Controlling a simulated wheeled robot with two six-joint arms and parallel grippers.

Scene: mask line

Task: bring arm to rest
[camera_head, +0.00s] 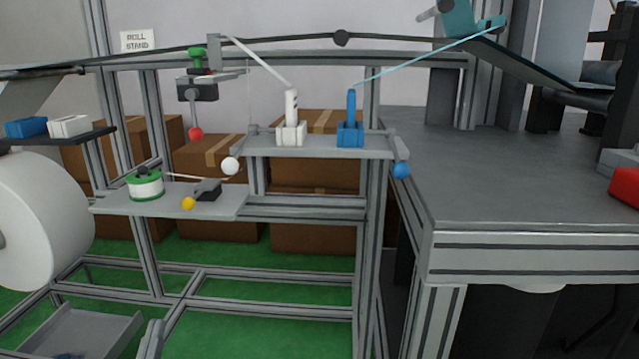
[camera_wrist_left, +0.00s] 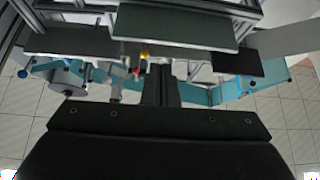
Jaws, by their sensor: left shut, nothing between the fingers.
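My left gripper (camera_wrist_left: 158,85) shows in the left wrist view, with its dark fingers together at the middle and nothing between them. Its wide black body fills the bottom of that view. The fingers point toward a grey frame with teal parts, and I cannot tell how far off it is. In the head view I cannot clearly make out either gripper. My right gripper does not show in either view.
A metal frame holds an upper shelf (camera_head: 320,149) with white (camera_head: 291,133) and blue (camera_head: 350,135) blocks, and a lower shelf (camera_head: 115,203) with a green-and-white spool (camera_head: 145,185). A white roll (camera_head: 45,215) stands left. A grey table (camera_head: 520,190) is at right.

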